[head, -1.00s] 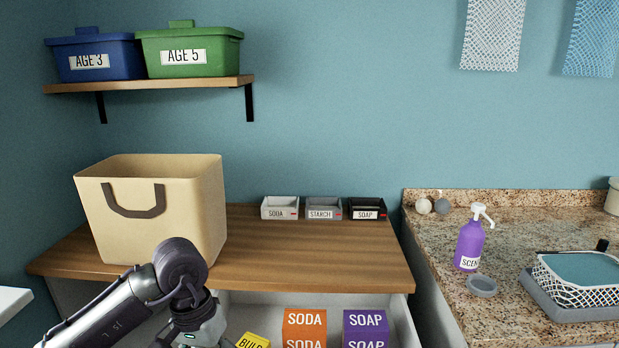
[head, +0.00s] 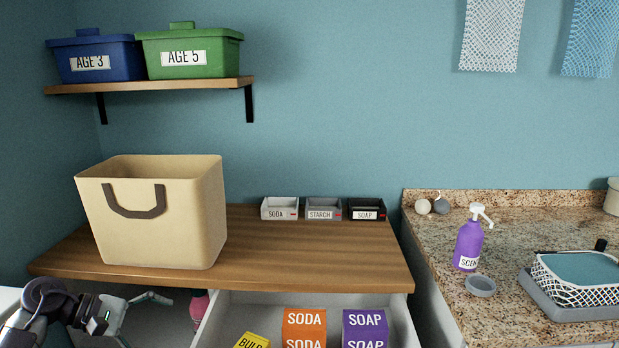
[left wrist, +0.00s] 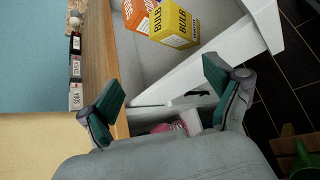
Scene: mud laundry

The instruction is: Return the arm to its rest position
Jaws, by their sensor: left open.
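My left gripper (head: 136,316) is at the lower left of the head view, left of the open drawer and below the wooden top's front edge. It is open and empty, its two fingers spread apart. In the left wrist view its green-padded fingers (left wrist: 163,82) are wide apart with nothing between them. The drawer, boxes and a pink item lie beyond the fingers there. My right gripper is not in view.
The open drawer (head: 208,326) holds an orange SODA box (head: 303,328), a purple SOAP box (head: 365,330) and a yellow box (head: 252,341). A tan basket (head: 190,225) stands on the wooden top (head: 300,255). A pink item (head: 199,304) sits left of the drawer.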

